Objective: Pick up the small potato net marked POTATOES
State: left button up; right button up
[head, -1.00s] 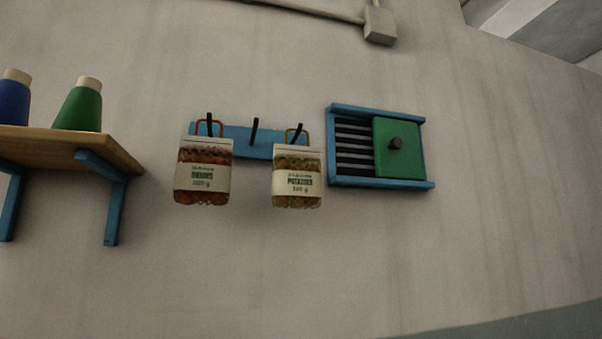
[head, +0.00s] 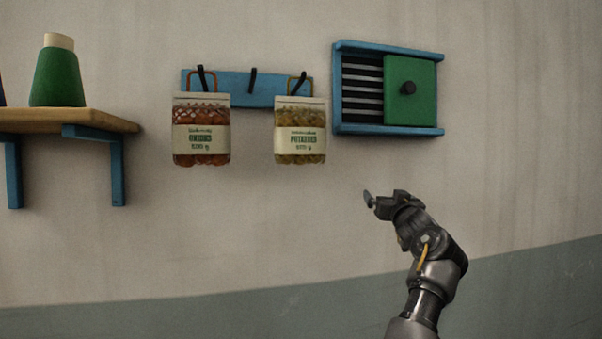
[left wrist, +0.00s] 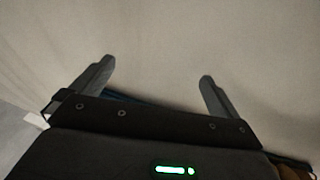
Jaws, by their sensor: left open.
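The small potato net (head: 300,145), with a pale label marked POTATOES, hangs by its loop from the right peg of a blue rail (head: 240,88) on the wall. My left gripper (head: 370,199) is below and to the right of the net, clear of it. In the left wrist view its two fingers (left wrist: 157,75) are spread apart with only pale wall between them. The net cannot be made out in that view. My right gripper is not in view.
An onion net (head: 201,145) hangs from the left peg; the middle peg (head: 252,80) is empty. A blue-framed vent with a green sliding panel (head: 420,88) is right of the rail. A wooden shelf (head: 80,120) with a green bottle (head: 57,75) is at left.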

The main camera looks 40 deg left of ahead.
aim_at(307, 99)
pick_arm(q)
jog(key=s+a+r+n+g+y+p, duration=0.1)
jog(key=s+r+n, duration=0.1)
jog(key=s+r, duration=0.5)
jog(key=s+r+n+g+y+p, duration=0.1)
jog(key=s+r, duration=0.2)
jog(key=r, duration=0.8)
jog(key=s+a+r+n+g+y+p, duration=0.1)
jog(key=s+r+n, duration=0.1)
jog(key=s+r, duration=0.6)
jog(key=s+a+m+g+h+p, duration=0.25)
jog(key=s+m+g, duration=0.2)
jog(key=s, duration=0.35)
jog(key=shift+t, duration=0.25)
jog(key=x, duration=0.5)
jog(key=shift+w+f+p, duration=0.25)
jog(key=shift+f+p, duration=0.05)
jog(key=shift+w+a+f, duration=0.1)
jog(key=shift+a, duration=0.15)
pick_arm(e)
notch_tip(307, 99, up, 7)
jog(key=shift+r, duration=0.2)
